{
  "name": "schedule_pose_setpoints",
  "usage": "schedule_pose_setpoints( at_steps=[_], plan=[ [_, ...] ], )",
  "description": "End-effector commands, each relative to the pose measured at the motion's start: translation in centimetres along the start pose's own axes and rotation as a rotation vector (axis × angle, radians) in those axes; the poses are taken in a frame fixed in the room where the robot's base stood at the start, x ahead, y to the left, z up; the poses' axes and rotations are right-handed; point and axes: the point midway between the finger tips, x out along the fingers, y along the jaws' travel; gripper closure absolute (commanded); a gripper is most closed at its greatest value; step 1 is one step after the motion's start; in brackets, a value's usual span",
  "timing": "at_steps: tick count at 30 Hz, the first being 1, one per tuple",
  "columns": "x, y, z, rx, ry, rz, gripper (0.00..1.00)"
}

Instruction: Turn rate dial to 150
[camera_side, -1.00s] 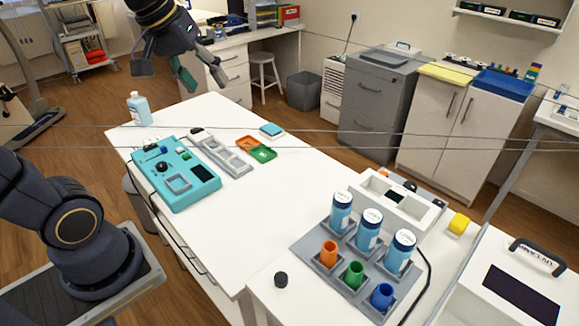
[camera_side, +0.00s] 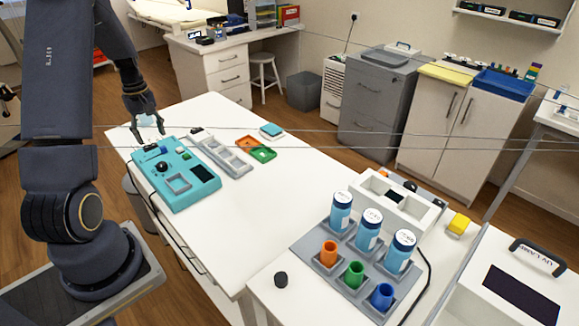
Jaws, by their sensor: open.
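A teal control box (camera_side: 200,199) lies on the left part of the white table. On its top are a black round knob (camera_side: 161,167), a smaller blue knob (camera_side: 163,149), a green button and a dark panel. I cannot read any dial marking, so I cannot tell which knob is the rate dial or its setting. My gripper (camera_side: 149,137) is open and empty, pointing down above the far left end of the box. It looks apart from the knobs, though its exact height is unclear.
A pale bottle (camera_side: 146,121) stands behind my gripper, partly hidden by it. A grey tray (camera_side: 222,155) and orange and green trays (camera_side: 257,148) lie right of the box. A rack of blue-labelled bottles (camera_side: 340,210) stands at the front right. Mid-table is clear.

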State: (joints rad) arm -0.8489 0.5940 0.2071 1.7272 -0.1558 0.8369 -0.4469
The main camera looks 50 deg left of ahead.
Motion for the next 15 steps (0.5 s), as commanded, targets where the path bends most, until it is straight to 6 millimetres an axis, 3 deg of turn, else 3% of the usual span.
schedule_pose_setpoints(
  at_steps=[6,15],
  plan=[
    [5.5,-0.1,0.1,0.002,-0.004,-0.003,0.42],
    [10.2,0.0,0.0,0.003,0.0,0.0,0.42]
  ],
)
